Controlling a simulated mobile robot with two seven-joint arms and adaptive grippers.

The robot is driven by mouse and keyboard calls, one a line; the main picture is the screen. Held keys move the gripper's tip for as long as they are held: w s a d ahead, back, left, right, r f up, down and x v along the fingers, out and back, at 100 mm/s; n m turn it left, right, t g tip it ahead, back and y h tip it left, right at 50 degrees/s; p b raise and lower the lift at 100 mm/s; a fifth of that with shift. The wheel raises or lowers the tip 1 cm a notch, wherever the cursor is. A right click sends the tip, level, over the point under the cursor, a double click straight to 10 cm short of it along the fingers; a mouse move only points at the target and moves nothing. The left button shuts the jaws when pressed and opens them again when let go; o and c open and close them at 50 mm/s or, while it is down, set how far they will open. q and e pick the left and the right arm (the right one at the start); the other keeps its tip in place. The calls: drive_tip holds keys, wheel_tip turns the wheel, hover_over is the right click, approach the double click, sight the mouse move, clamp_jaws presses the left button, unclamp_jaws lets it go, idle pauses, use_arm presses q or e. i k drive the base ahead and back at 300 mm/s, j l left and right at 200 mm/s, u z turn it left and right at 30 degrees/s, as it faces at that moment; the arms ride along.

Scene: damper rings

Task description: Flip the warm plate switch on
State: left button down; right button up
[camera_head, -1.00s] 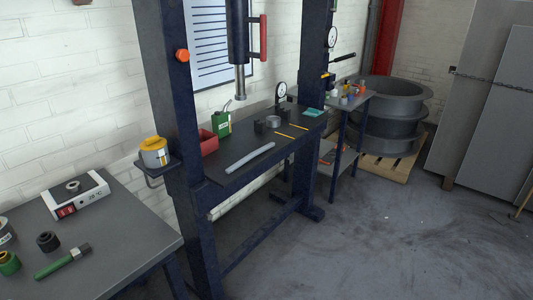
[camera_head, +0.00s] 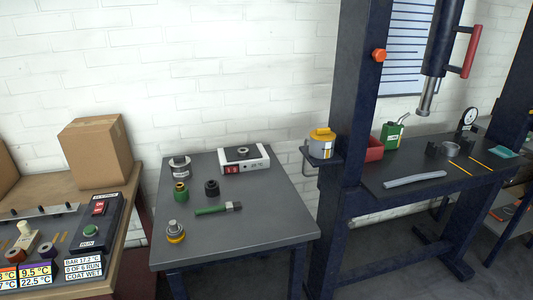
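The warm plate (camera_head: 244,164) looks like a low white box with a dark top, at the back of the grey table. A small dark ring (camera_head: 243,152) sits on its top. A red switch (camera_head: 232,169) is on the left of its front face, with small dark markings to its right. The switch is too small to tell which way it is set. Neither of my grippers is in view.
The grey table (camera_head: 262,229) also holds a green-handled brush (camera_head: 217,209) and several small jars and fittings. A press frame (camera_head: 350,150) stands to the right. A bench at left carries a cardboard box (camera_head: 97,152) and a dark control box (camera_head: 96,222).

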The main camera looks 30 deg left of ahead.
sight(229, 169)
drive_tip(key=u, duration=1.25)
